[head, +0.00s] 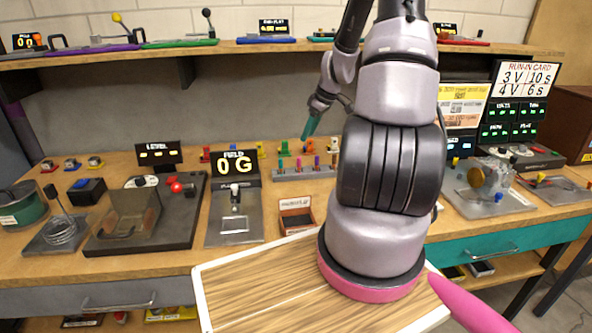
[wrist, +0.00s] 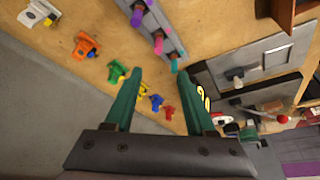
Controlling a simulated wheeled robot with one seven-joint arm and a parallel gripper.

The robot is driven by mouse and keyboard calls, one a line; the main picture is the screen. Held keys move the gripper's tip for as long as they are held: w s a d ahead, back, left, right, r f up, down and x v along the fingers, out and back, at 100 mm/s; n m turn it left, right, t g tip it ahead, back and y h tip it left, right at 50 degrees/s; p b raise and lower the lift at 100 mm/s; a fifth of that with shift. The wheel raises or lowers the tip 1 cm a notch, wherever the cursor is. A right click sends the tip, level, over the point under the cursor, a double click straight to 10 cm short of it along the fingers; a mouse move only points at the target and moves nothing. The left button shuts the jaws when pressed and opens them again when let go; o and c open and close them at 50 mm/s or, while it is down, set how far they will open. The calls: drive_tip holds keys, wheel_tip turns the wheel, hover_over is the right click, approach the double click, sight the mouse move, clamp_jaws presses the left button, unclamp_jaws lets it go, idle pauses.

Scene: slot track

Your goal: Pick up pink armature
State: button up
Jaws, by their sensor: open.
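The pink armature (wrist: 157,40) stands in a grey rack (wrist: 165,27), between a purple one (wrist: 137,15) and a cyan one (wrist: 173,62) in the wrist view. In the head view the pink armature (head: 298,162) is small, in the same rack (head: 303,174) on the wooden bench. My gripper (wrist: 159,74) is open, with green fingers and nothing between them. In the wrist view the pink armature lies just beyond the fingertips. In the head view my gripper (head: 311,125) is above the rack, apart from it.
Small green (wrist: 116,70), orange (wrist: 85,45) and white (wrist: 38,12) pieces stand behind the rack. A field meter (head: 235,167) reading 0 G stands left of it. A small dark tray (head: 296,222) sits in front. A shelf (head: 200,49) runs above the bench.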

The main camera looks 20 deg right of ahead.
sight(300, 158)
drive_tip(key=x, duration=1.2)
drive_tip(key=shift+s+d+f, duration=0.1)
drive_tip(key=shift+d+f, duration=0.2)
drive_tip(key=shift+f, duration=0.1)
clamp_jaws()
